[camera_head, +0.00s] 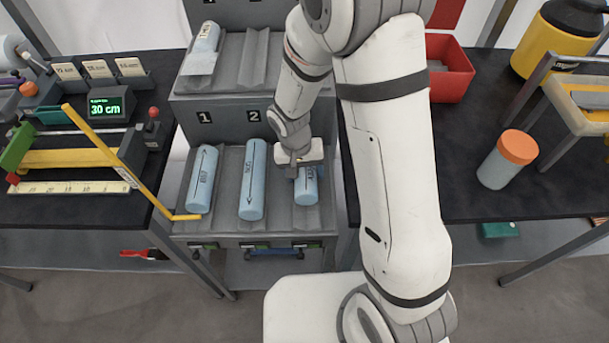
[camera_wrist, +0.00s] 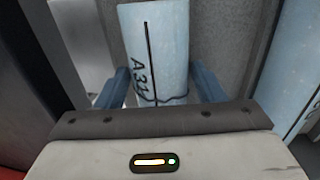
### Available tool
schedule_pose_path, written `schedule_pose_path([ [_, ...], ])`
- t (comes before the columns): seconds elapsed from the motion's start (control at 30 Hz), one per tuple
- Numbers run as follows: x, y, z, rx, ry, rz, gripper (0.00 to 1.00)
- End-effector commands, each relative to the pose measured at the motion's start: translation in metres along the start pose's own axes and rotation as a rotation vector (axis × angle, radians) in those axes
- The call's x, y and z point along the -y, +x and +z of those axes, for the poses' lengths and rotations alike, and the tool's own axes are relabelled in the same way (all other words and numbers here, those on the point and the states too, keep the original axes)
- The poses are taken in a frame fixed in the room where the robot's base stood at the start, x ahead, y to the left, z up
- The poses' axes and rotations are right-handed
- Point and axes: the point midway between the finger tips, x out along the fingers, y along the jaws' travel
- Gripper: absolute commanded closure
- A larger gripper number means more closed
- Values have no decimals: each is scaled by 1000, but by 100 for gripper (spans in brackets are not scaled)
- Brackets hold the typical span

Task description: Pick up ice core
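Three light-blue ice cores lie in the grooves of the lower grey rack tray (camera_head: 276,217). The left core (camera_head: 202,180) and the middle core (camera_head: 252,180) are long and marked with arrows. The right core (camera_head: 306,187) is partly covered by my gripper (camera_head: 305,172). In the wrist view the core (camera_wrist: 155,45) marked "A3…" lies between my two blue fingers (camera_wrist: 160,88), one on each side. Whether the fingers press on it or only straddle it is not clear. The core's lower end is hidden by the gripper body. A neighbouring core (camera_wrist: 293,90) shows at the right edge.
An upper tray holds another core (camera_head: 206,38) at its left. A bench with a yellow lever (camera_head: 118,155) and a 30 cm display (camera_head: 107,105) stands left. A red bin (camera_head: 450,75) and an orange-capped jar (camera_head: 507,160) stand right.

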Motion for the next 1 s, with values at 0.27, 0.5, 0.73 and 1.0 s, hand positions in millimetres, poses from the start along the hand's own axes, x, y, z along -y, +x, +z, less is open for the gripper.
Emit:
schedule_pose_path([
  [0.27,0,0,0,0,-1,0,61],
  [0.5,0,0,0,0,-1,0,80],
  [0.73,1,-2,0,-2,-1,-1,81],
  [1.0,-4,-36,-2,-8,0,-3,81],
])
